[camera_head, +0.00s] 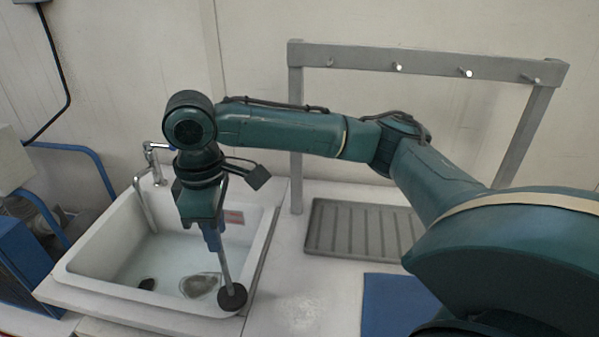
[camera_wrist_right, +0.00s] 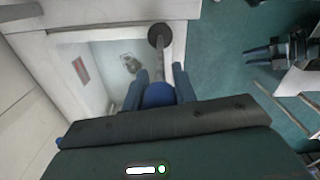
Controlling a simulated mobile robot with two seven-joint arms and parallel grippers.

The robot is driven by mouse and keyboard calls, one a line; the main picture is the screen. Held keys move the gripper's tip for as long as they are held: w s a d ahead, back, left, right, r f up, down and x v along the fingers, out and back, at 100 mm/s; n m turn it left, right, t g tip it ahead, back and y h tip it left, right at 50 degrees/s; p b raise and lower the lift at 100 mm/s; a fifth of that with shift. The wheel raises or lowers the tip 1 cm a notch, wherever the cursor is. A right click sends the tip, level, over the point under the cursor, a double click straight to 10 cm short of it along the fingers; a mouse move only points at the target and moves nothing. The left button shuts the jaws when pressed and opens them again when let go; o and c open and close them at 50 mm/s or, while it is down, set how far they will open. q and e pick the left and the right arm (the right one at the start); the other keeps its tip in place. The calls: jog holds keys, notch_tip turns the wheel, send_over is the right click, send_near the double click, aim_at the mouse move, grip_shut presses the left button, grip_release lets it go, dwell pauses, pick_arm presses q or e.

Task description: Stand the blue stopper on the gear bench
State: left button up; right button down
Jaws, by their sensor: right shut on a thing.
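The blue stopper has a blue grip (camera_wrist_right: 158,95), a thin grey rod (camera_head: 225,267) and a round black foot (camera_head: 232,297). My right gripper (camera_head: 212,235) points down and is shut on the blue grip, mostly hiding it in the head view. The stopper hangs foot down, slightly tilted, with its foot in front of the sink's right front rim; I cannot tell whether it touches. The foot also shows in the wrist view (camera_wrist_right: 160,36). The white gear bench (camera_head: 300,285) lies right of the sink. My left gripper seems to be at the wrist view's right (camera_wrist_right: 278,50), too small to read.
The white sink (camera_head: 75,262) holds water and dark objects. A tap (camera_head: 150,170) stands at its back left. On the bench are a grey ribbed tray (camera_head: 360,230), a blue mat (camera_head: 390,305) and a grey rack (camera_head: 425,60) with pegs. Bare bench lies between sink and mat.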

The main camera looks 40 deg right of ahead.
jog(key=s+d+r+n, duration=0.2)
jog(key=d+r+n, duration=0.1)
jog(key=d+n, duration=1.25)
jog(key=shift+m, duration=0.45)
jog(key=shift+w+d+f, duration=0.1)
jog(key=shift+d+f, duration=0.15)
jog(key=shift+f, duration=0.65)
jog(key=shift+w+d+f, duration=0.1)
jog(key=shift+d+f, duration=0.15)
jog(key=shift+f, duration=0.7)
jog(key=shift+w+d+f, duration=0.1)
jog(key=shift+d+f, duration=0.15)
jog(key=shift+f, duration=1.25)
jog(key=shift+c, duration=2.4)
grip_release()
jog(key=shift+s, duration=0.1)
notch_tip(320, 180, up, 9)
